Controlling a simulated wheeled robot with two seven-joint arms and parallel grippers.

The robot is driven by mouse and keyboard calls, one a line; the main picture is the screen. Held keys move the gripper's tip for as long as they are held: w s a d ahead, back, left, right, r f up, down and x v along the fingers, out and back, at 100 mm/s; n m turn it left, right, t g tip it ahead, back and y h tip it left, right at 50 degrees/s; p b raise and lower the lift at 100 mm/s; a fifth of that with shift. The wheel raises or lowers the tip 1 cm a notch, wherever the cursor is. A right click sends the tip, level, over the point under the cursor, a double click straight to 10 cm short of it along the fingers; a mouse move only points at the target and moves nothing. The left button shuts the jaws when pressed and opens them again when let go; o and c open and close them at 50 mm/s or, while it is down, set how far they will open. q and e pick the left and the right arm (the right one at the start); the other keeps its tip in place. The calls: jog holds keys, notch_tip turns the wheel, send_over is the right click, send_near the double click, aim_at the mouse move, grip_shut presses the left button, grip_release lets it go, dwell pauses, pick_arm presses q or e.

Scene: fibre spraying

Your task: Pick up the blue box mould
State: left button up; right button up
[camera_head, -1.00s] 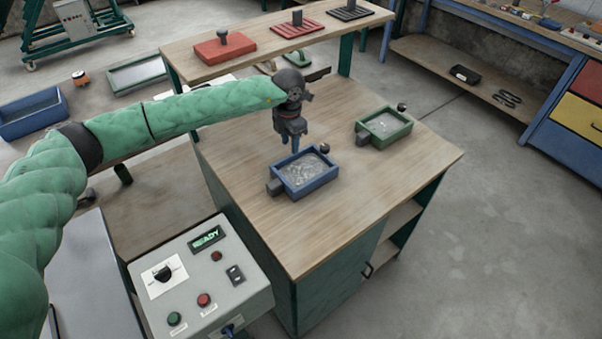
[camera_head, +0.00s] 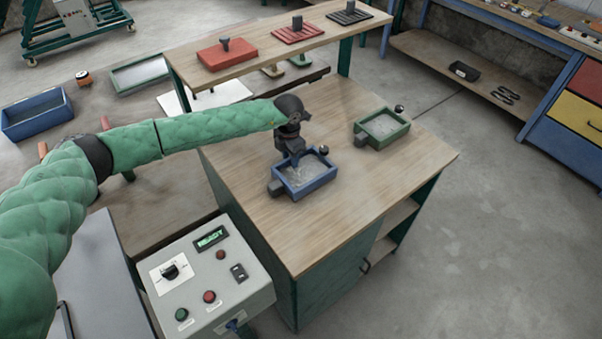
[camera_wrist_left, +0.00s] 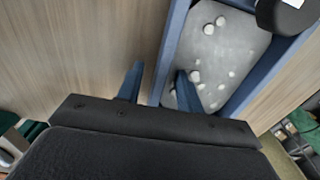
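The blue box mould (camera_head: 313,187) stands on the wooden worktop, with dark knobs at its left end and far right corner. Grey material with pale lumps lies inside it. My left gripper (camera_head: 294,160) is low over its far left side. In the left wrist view, the left gripper (camera_wrist_left: 158,85) is open. One blue finger is outside the mould's long wall (camera_wrist_left: 172,50) and the other is inside, over the grey filling. The wall lies between the fingers, and I see no clear grip on it. My right gripper is not in view.
A green box mould (camera_head: 383,128) stands to the right on the same worktop (camera_head: 345,225). A raised shelf behind holds a red block (camera_head: 226,52) and red and dark plates. A control box (camera_head: 205,275) is at the front left. The worktop's front is clear.

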pick_arm(q)
grip_shut()
jog(key=shift+r, duration=0.15)
dwell(1.2)
